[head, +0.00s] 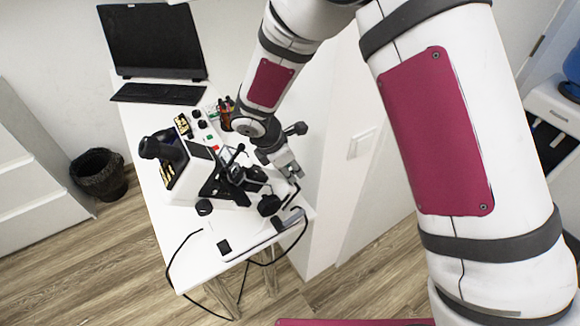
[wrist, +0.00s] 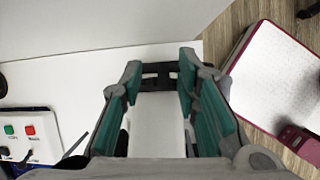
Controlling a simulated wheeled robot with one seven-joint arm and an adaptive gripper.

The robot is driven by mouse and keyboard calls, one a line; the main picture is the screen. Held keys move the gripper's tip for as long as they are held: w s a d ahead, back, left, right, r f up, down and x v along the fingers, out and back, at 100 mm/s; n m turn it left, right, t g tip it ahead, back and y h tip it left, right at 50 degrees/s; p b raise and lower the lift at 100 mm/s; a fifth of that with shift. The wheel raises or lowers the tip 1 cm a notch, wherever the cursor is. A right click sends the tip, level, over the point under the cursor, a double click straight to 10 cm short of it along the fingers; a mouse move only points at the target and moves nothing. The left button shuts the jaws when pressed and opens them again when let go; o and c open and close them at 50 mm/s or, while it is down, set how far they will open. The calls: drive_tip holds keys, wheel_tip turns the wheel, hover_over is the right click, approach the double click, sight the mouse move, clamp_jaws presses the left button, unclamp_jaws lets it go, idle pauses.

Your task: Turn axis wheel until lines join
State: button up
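The white and black eye-test instrument (head: 190,180) stands on the white table in the head view. It has a black eyepiece (head: 160,146) and several black knobs, one at its front left (head: 204,208) and one at its right (head: 269,205). I cannot tell which part is the axis wheel, and no lines show. My gripper (head: 293,172) is at the instrument's right side, close to the right knob; contact cannot be told. In the wrist view my gripper (wrist: 160,66) has its two teal-padded fingers apart. A white block with a dark end (wrist: 157,125) shows between them.
A panel with green and red buttons (wrist: 28,148) is left in the wrist view. A pen holder (head: 225,115) stands behind the instrument. Cables hang off the near edge; a black bin (head: 98,175) is on the floor.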

drive_tip(key=v, duration=1.2)
drive_tip(key=shift+w, duration=0.1)
